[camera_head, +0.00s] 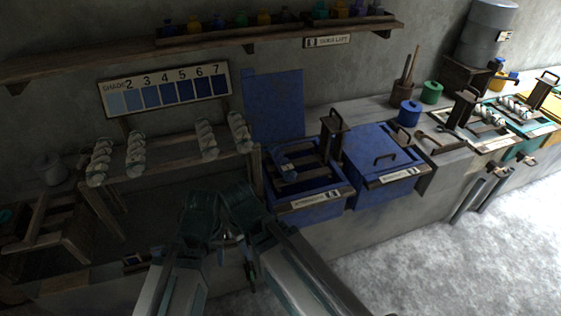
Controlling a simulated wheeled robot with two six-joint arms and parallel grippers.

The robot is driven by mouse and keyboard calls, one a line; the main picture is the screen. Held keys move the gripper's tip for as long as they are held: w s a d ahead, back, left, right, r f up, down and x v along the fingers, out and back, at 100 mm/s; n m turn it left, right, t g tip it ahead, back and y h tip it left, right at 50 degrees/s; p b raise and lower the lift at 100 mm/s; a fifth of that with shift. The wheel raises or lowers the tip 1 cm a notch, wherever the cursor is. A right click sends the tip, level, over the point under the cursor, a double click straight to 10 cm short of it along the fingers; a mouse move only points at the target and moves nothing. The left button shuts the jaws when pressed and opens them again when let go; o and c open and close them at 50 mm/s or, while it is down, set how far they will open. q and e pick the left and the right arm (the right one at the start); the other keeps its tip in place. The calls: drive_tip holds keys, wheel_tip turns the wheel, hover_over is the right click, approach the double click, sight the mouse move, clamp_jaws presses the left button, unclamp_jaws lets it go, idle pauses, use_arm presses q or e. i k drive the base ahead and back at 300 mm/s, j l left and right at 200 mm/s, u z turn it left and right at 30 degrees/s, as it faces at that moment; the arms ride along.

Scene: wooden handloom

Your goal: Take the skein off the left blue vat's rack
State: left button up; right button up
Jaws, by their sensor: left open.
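The left blue vat (320,199) stands open at the middle, with a dark wooden rack (325,141) over it. A dark blue skein (287,171) seems to hang at the left part of that rack; its ends are hard to make out. My left gripper (235,253) is low, left of and in front of the vat, apart from it and open with nothing seen in it. My right arm crosses close beside it, and its fingers cannot be told apart there.
A blue lid (273,105) leans on the wall behind the vat. The right blue vat (385,183) is covered. A wooden stand (180,163) with several pale skeins is at the left. A shade board (165,89) and a shelf (200,46) are above. Open floor lies at the right.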

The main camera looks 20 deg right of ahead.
sight(285, 169)
drive_tip(key=i+z, duration=0.1)
drive_tip(key=z, duration=0.3)
drive_tip(key=j+z, duration=0.15)
drive_tip(key=z, duration=0.25)
drive_tip(key=i+j+z, duration=0.1)
drive_tip(key=z, duration=0.3)
drive_tip(key=j+z, duration=0.1)
drive_tip(key=z, duration=0.3)
